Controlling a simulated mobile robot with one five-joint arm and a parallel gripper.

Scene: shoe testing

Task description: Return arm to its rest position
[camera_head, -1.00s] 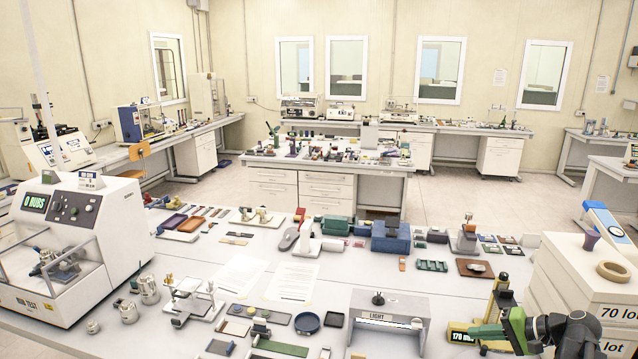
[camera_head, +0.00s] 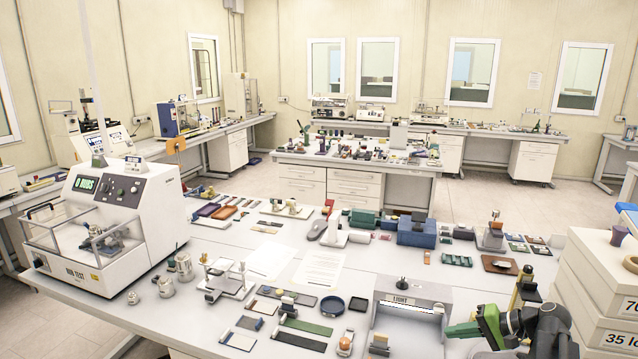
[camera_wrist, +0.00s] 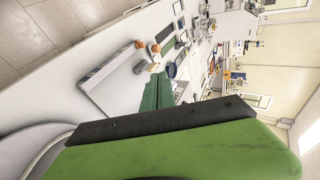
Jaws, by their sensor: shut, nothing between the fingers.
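My arm is at the bottom right of the head view, folded low by the table's front edge. My gripper (camera_head: 458,329), green and black, is shut and empty. It points left, at the right of the grey box labelled LIGHT (camera_head: 412,297), with a small visible gap between them. In the wrist view, a broad green part of my gripper fills the bottom. A dark green finger (camera_wrist: 155,95) reaches up over the white table.
The white table (camera_head: 215,318) holds a rub tester (camera_head: 125,225) at left, a blue box (camera_head: 416,231) and several small samples. White boxes (camera_head: 590,290) stand close right of my arm. A second bench (camera_head: 352,172) stands behind, with clear floor around it.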

